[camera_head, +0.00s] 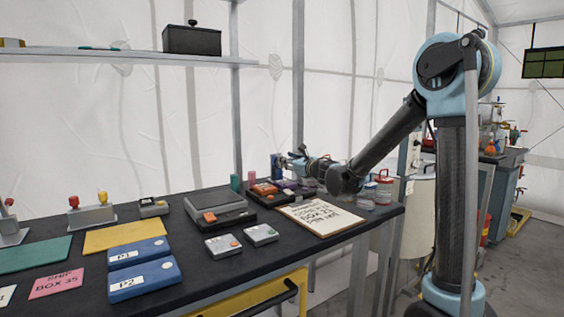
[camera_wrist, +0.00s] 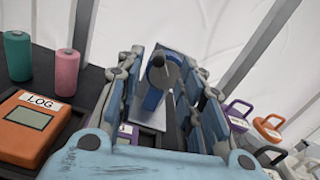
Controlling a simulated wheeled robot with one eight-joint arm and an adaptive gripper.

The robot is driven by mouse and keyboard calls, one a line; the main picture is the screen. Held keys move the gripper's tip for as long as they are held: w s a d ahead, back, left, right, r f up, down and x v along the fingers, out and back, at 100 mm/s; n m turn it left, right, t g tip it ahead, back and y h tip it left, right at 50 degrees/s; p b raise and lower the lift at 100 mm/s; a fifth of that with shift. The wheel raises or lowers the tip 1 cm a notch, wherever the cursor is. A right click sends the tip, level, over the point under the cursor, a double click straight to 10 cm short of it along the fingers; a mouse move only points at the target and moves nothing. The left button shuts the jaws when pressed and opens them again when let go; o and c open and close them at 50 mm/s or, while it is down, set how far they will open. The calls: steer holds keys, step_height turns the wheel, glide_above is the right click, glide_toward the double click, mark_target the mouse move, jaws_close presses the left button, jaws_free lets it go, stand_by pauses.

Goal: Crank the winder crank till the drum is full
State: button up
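The winder stands at the far end of the dark bench. In the wrist view its blue drum (camera_wrist: 152,98) and grey crank (camera_wrist: 161,74) show between my fingers, in front of a pale grey plate. In the head view the blue winder (camera_head: 276,166) is small and partly hidden by my gripper (camera_head: 300,163). In the wrist view my gripper (camera_wrist: 162,78) is open, with one finger on each side of the winder. Gaps show between the fingers and the crank, so nothing appears gripped. How full the drum is cannot be told.
Purple and orange padlock-like items (camera_wrist: 268,128) lie at right. A clipboard (camera_head: 320,214) lies near the bench's right edge. Tent wall and poles are close behind.

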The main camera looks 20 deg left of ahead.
steer(key=shift+x, duration=2.25)
steer(key=shift+c, duration=0.6)
steer(key=shift+a, duration=0.1)
jaws_close()
